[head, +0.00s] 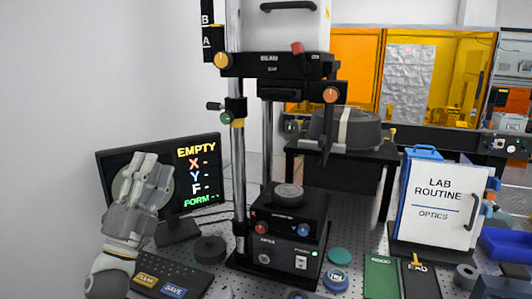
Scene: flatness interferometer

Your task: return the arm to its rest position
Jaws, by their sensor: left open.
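My left gripper (152,168) is raised at the lower left, in front of the monitor (196,150). Its fingers point up, and it is open with nothing seen between the fingers. It covers part of a grey-green disc shape on the screen. The screen reads EMPTY, with X, Y and F lines showing dashes and a FORM line below. My right gripper is not in view. The interferometer (285,66) stands at the centre on metal posts, with a black base unit (283,250) whose small green light is lit.
CLEAR and SAVE keys (172,292) lie just right of my left arm, with a dark round part (209,249) behind them. Teal (339,255) and blue (336,280) round parts lie right of the base.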

